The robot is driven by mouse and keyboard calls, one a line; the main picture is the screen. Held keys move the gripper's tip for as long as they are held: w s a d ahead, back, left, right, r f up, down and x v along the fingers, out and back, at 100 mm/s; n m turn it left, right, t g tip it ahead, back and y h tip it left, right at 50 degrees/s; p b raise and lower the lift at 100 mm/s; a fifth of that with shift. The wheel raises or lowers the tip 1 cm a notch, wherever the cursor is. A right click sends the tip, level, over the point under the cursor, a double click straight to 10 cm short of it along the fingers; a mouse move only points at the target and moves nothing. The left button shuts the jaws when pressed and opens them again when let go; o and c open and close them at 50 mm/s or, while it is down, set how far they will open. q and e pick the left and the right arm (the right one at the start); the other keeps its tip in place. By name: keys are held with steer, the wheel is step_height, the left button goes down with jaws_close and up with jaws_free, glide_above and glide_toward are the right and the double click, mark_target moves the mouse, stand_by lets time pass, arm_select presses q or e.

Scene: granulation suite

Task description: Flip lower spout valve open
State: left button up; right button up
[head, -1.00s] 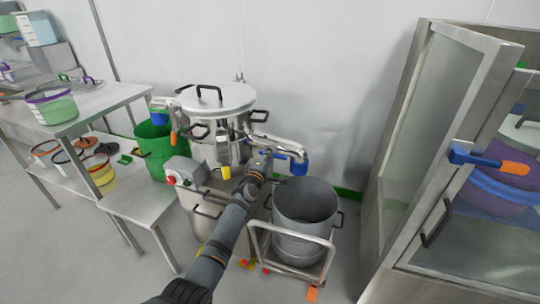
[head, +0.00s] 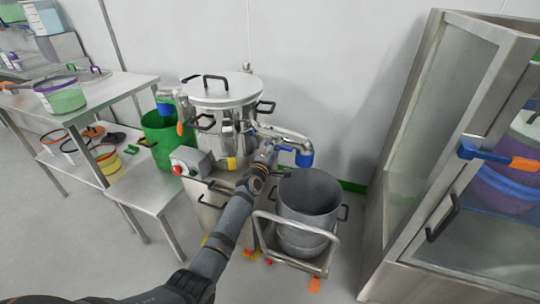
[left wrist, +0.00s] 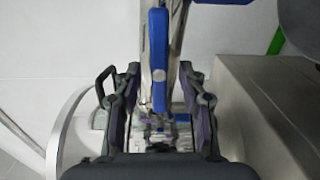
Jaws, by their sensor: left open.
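The steel vessel (head: 222,92) stands against the wall with its lid on. Its lower spout (head: 290,138) reaches right and ends in a blue tip (head: 304,158) over a grey bin. The spout's blue valve handle lies in front of the pipe; in the left wrist view the handle (left wrist: 159,60) runs lengthwise between my fingers, with the shiny pipe (left wrist: 178,25) behind it. My left gripper (head: 268,149) is at the handle; in its wrist view the gripper (left wrist: 158,105) is open, one finger each side, with gaps visible. The handle's pivot is hard to make out. My right gripper is out of view.
The grey bin (head: 308,194) sits on a wheeled cart (head: 268,225) below the spout. A second spout with a blue tip (head: 165,109) hangs over a green bin (head: 160,135) at left. A steel-framed glass cabinet (head: 430,120) stands at right, tables at left.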

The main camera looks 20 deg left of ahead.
arm_select(q)
steer(key=s, duration=1.1)
steer(key=shift+s+a, duration=0.2)
steer(key=shift+s, duration=0.05)
